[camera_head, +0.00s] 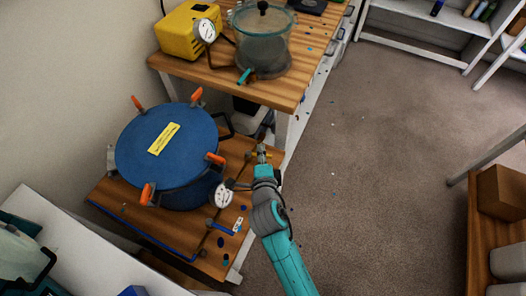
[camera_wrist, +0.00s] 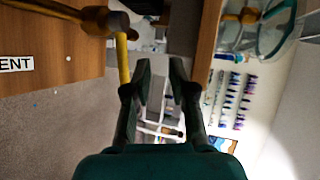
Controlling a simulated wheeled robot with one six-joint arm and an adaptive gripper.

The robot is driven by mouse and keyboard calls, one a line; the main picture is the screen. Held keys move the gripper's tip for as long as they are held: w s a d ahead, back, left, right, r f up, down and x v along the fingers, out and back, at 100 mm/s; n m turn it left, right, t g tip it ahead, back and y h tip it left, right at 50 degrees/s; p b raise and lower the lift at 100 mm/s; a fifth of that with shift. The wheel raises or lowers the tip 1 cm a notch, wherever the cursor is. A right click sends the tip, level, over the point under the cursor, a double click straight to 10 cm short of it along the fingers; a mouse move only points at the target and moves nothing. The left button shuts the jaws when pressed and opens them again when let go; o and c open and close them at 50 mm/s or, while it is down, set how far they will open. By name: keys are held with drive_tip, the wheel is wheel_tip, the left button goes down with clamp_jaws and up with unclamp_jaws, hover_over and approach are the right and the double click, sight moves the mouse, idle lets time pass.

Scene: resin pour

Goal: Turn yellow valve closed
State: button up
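The yellow valve handle (camera_wrist: 123,60) shows in the wrist view as a narrow yellow bar hanging from a brass-coloured fitting (camera_wrist: 108,20). It lies just left of the left finger of my gripper (camera_wrist: 161,66), outside the gap between the fingers. I cannot tell whether they touch. The fingers are apart, with nothing seen between them. In the head view my gripper (camera_head: 262,152) is over the right edge of the lower wooden shelf, right of the blue pot (camera_head: 138,140). A small yellow bit shows at its tips, mostly hidden by the gripper.
The pot has orange clamps and a gauge (camera_head: 222,196). A blue-handled valve (camera_head: 221,227) sits on the lower shelf. Above are a yellow pump (camera_head: 187,32) and a clear chamber (camera_head: 262,42). A label ending "ENT" (camera_wrist: 16,64) is left in the wrist view.

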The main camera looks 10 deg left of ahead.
drive_tip(key=a+f+v, duration=0.1)
drive_tip(key=v, duration=0.7)
drive_tip(key=shift+s+a, duration=0.4)
drive_tip(key=shift+a, duration=0.1)
idle(0.4)
